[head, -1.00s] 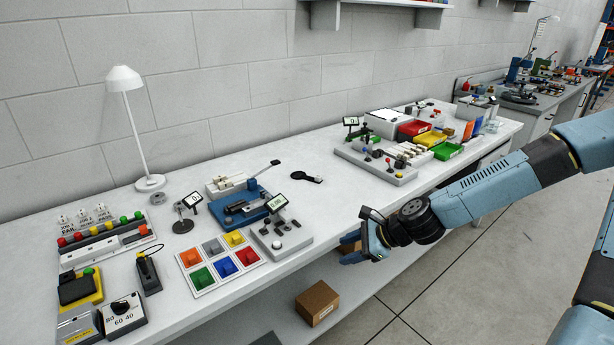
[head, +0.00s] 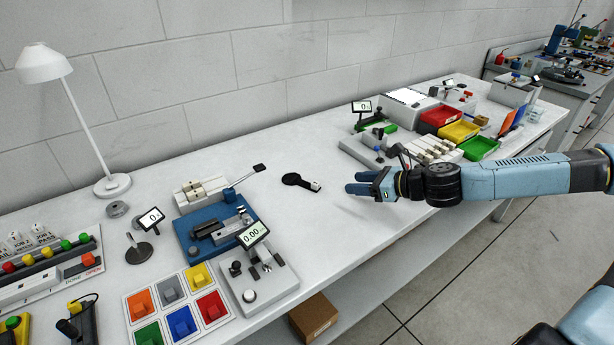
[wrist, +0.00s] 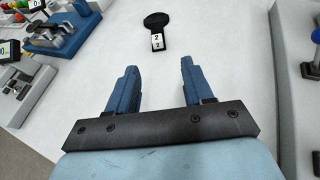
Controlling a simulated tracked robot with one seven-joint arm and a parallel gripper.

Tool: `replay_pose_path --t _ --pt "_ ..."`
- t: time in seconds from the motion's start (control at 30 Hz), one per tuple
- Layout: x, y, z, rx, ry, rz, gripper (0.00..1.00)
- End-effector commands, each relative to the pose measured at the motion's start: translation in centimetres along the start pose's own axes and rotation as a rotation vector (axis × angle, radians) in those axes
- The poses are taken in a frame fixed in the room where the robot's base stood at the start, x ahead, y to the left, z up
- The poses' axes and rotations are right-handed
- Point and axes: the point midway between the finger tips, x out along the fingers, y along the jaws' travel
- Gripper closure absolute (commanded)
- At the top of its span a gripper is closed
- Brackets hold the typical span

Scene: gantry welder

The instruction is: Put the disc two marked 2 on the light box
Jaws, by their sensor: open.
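A black disc with a handle (head: 293,179) lies flat on the white bench and bears a white tag marked 2. The disc also shows in the wrist view (wrist: 156,20), its tag pointing toward my gripper. My gripper (head: 352,182) is open and empty above the bench, to the right of the disc. In the wrist view my two blue fingers (wrist: 158,70) are apart, with the tag ahead of the gap between them. A white-topped box (head: 410,97), which looks like the light box, stands at the back of the bench, beyond my gripper and to its right.
Red, yellow and green bins (head: 458,131) and a grey fixture with white blocks (head: 432,150) stand right of the disc. A blue vise-like fixture (head: 214,230), a gauge and a colour tray (head: 178,303) stand left. The bench around the disc is clear.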

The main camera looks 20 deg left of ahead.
Motion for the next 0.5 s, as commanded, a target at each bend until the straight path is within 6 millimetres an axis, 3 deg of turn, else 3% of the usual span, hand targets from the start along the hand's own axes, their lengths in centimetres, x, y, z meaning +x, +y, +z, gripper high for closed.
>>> replay_pose_path --t 0.5 --pt "7.0 0.1 0.0 0.0 0.0 0.003 0.49"
